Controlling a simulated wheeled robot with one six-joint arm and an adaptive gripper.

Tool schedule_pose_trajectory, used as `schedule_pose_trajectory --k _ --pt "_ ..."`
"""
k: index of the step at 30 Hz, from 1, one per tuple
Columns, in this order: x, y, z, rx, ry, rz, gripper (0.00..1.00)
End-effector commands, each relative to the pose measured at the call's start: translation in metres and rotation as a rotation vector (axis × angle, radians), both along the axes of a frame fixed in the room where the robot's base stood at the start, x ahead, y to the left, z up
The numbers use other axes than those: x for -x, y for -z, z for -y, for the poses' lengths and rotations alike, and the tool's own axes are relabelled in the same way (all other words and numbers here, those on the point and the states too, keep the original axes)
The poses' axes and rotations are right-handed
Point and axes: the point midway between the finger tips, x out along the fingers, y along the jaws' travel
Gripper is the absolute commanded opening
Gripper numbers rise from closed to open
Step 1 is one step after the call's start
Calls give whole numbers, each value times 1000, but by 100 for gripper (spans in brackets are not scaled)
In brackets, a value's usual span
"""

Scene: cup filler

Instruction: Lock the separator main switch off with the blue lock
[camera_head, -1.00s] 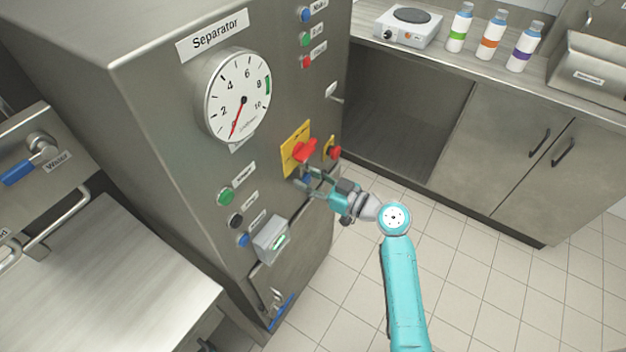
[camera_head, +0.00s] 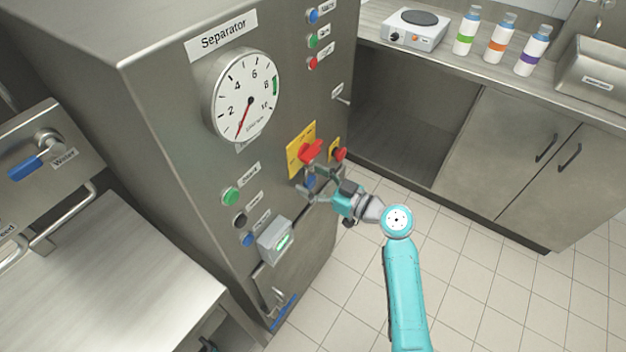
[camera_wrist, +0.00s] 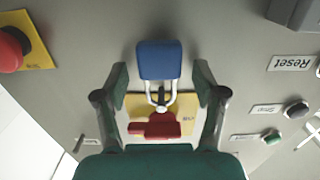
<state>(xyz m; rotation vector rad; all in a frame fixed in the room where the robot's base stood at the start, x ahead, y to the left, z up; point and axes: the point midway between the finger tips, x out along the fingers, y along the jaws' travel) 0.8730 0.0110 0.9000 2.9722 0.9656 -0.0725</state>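The separator main switch is a red handle (camera_head: 310,150) on a yellow plate (camera_head: 295,163); it also shows in the wrist view (camera_wrist: 155,127). The blue lock (camera_wrist: 159,60) hangs at the switch, its pale shackle reaching the red handle and plate. Whether the shackle is fully closed I cannot tell. In the head view the lock (camera_head: 310,182) is a small blue patch partly behind my fingers. My gripper (camera_wrist: 161,85) is open, one finger on each side of the lock with a gap to both. In the head view my gripper (camera_head: 318,187) is just below the switch.
A red emergency button (camera_wrist: 10,48) on yellow is beside the switch. Green (camera_head: 230,196) and black buttons line the panel. The floor (camera_head: 345,290) is free.

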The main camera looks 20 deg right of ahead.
Motion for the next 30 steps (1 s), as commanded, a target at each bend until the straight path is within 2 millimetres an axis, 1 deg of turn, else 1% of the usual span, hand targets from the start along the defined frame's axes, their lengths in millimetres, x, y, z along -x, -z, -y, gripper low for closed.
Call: schedule_pose_trajectory --k 6,10,14,18,24,30 --pt "1 0 1 1 0 -1 70" --pt "9 0 7 0 2 -1 70" --pt "25 -1 19 -1 4 -2 70" --pt "49 -2 37 0 6 -1 70" --pt "77 -4 57 0 4 -1 70" --pt "93 -5 68 0 1 0 70"
